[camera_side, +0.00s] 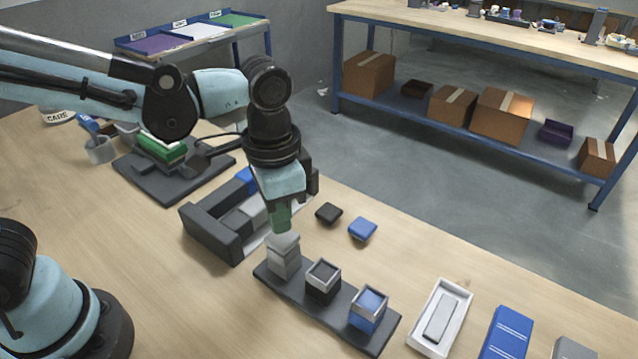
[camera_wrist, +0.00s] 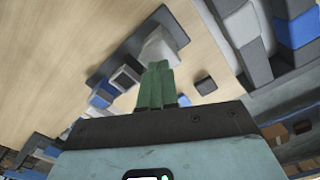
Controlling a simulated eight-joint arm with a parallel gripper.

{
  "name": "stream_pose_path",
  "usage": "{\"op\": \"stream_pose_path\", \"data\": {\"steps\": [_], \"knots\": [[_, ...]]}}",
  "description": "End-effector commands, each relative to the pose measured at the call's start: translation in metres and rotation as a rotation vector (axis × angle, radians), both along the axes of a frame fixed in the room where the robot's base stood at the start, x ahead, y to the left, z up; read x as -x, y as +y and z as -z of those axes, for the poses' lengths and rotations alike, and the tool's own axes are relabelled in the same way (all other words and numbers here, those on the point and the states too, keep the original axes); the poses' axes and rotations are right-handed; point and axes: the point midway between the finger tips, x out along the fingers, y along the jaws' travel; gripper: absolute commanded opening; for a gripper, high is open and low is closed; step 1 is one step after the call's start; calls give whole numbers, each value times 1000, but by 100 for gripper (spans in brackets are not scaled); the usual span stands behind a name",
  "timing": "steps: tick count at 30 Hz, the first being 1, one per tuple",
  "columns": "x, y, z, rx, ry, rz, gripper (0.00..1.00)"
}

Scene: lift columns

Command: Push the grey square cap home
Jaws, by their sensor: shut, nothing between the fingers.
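The grey square cap (camera_side: 284,239) sits on top of the grey column (camera_side: 284,263), at the left end of a dark base plate (camera_side: 337,319). How far the cap is seated is hard to tell. My gripper (camera_side: 281,228) points down with its green fingers shut and empty, right over the cap. Its tips are at or just above the cap's top; contact cannot be told. In the wrist view the shut fingers (camera_wrist: 155,68) partly overlap the grey cap and column (camera_wrist: 163,46).
An open black column (camera_side: 323,280) and a blue column (camera_side: 369,308) share the plate. A black cap (camera_side: 329,213) and a blue cap (camera_side: 362,229) lie behind. A dark bracket-shaped holder (camera_side: 212,236) stands close at left. A white tray (camera_side: 463,318) lies to the right.

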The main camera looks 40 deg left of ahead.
Motion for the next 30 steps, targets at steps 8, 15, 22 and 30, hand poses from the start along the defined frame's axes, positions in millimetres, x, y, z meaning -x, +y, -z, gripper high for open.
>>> {"op": "stream_pose_path", "data": {"steps": [8,15,22,30], "knots": [[0,0,7,0,0,0,0],[0,0,13,0,0,0,0],[0,0,16,0,0,0,0],[0,0,16,0,0,0,0]]}}
